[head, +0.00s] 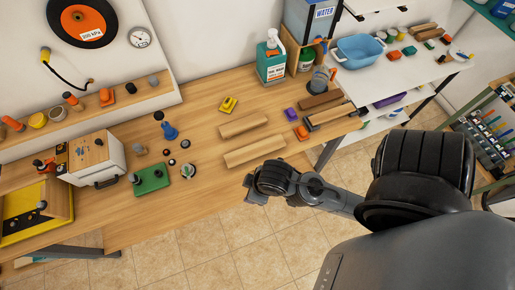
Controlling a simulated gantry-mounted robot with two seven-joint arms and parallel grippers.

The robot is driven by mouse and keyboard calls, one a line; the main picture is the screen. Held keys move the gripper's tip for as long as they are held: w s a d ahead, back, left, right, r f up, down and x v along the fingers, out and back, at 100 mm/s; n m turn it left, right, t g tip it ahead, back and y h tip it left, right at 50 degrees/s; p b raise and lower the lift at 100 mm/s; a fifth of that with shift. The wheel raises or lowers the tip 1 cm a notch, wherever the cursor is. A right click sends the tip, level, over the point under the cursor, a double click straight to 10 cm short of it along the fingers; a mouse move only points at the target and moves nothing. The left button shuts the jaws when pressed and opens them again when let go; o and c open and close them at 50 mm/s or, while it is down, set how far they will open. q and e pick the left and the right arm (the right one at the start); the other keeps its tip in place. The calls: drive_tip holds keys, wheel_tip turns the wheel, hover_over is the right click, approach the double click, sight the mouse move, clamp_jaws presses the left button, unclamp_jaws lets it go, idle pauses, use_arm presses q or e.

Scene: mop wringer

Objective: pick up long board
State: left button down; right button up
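Two light wooden boards lie flat on the wooden workbench (210,190), a little right of its middle. The nearer board (255,151) looks the longer one; the farther board (243,124) lies almost parallel behind it, with a gap between. My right arm comes in from the lower right. Its end, with my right gripper (255,189), is over the bench's front edge, in front of the nearer board and apart from it in the picture. The fingers are small and partly hidden by the wrist, so their opening does not show. My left gripper is out of view.
Brown blocks (320,100) and an orange piece (301,132) lie right of the boards. A yellow piece (228,104) lies behind them. A green soap bottle (271,62) stands at the back. A green plate (151,178) and small knobs are to the left.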

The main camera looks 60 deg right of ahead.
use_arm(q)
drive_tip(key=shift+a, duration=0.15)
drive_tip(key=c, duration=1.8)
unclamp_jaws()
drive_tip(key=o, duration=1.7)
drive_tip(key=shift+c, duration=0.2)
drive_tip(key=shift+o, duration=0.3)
